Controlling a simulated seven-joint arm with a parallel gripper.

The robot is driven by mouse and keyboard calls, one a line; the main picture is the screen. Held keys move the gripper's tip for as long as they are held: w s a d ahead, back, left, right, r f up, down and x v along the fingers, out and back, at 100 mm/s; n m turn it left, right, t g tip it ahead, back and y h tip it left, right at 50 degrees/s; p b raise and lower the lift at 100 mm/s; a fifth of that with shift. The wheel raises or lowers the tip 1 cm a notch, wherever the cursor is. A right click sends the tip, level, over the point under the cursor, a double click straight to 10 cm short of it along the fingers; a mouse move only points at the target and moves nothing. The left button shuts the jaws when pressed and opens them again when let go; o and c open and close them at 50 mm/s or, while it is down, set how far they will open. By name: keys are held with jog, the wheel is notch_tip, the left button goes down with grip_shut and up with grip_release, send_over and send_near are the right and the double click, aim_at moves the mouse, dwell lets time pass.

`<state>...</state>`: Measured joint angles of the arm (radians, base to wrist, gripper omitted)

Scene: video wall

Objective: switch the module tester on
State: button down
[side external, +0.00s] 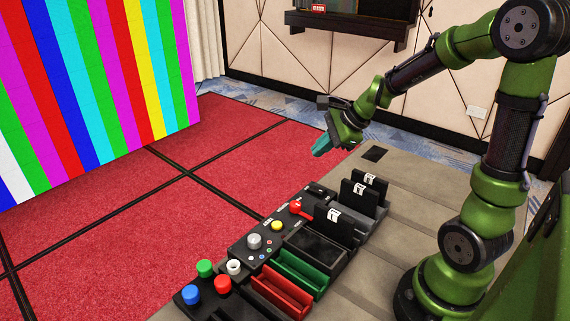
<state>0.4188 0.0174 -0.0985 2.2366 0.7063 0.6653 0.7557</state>
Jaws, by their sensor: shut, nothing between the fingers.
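A black control unit (262,260), which looks like the module tester, lies along the bench with a grey knob (254,241), a yellow button (278,226) and a red-knobbed control (296,206) on top. A small dark part, perhaps a switch (319,190), is at its far end; its setting is too small to tell. My gripper (320,150) is shut and empty, with teal fingertips pointing down and left. It hangs in the air beyond the far end of the unit, apart from it.
A box with blue (192,295), green (205,268), red (223,285) and white (234,267) knobs stands at the near end. Red (282,291) and green (302,272) trays and several upright black modules (364,196) line the bench. A colour-striped video wall (95,85) stands at left.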

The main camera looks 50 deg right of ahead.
aim_at(322, 191)
jog(key=shift+m, duration=0.3)
jog(key=shift+s+f, duration=0.25)
jog(key=shift+f, duration=1.2)
jog(key=shift+s+f, duration=0.2)
jog(key=shift+f, duration=1.2)
jog(key=shift+s+f, duration=0.25)
jog(key=shift+f, duration=1.2)
jog(key=shift+f, duration=0.1)
jog(key=shift+f, duration=0.3)
jog(key=shift+s+f, duration=0.15)
jog(key=shift+f, duration=0.25)
jog(key=shift+r, duration=0.15)
jog(key=shift+r, duration=0.7)
jog(key=shift+w, duration=0.2)
